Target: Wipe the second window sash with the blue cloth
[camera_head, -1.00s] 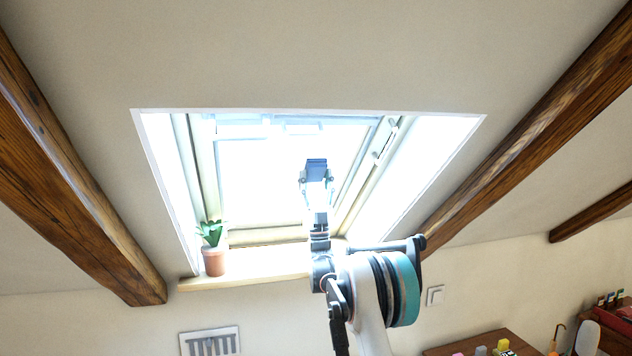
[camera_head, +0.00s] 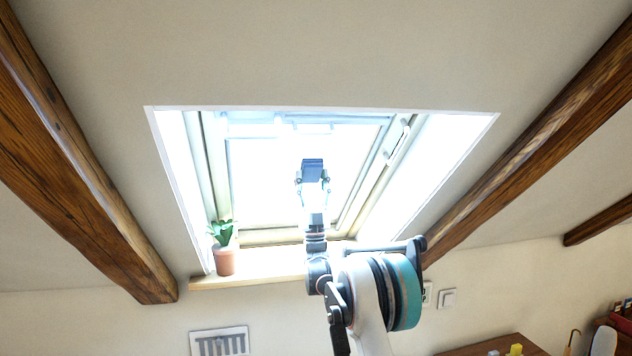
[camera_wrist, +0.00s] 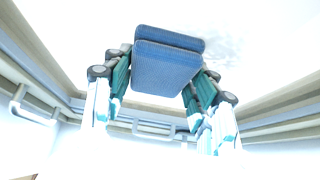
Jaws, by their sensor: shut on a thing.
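The blue cloth (camera_wrist: 165,72) looks like a folded pad and is held between the fingertips of my gripper (camera_wrist: 158,82) in the wrist view. In the head view the cloth (camera_head: 313,166) shows as a dark patch at the tip of my gripper (camera_head: 312,180). My gripper is shut on it, raised in front of the bright pane of the roof window sash (camera_head: 236,185). The pane is overexposed, and I cannot tell whether the cloth touches it. A faint grey mottled patch (camera_wrist: 228,45) shows on the pane beside the cloth.
A potted plant (camera_head: 225,261) stands on the left of the window sill (camera_head: 270,277). Wooden beams flank the window at left (camera_head: 75,170) and right (camera_head: 500,155). A wall vent (camera_head: 220,342) and a switch (camera_head: 447,298) are below. A desk (camera_head: 490,346) stands at lower right.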

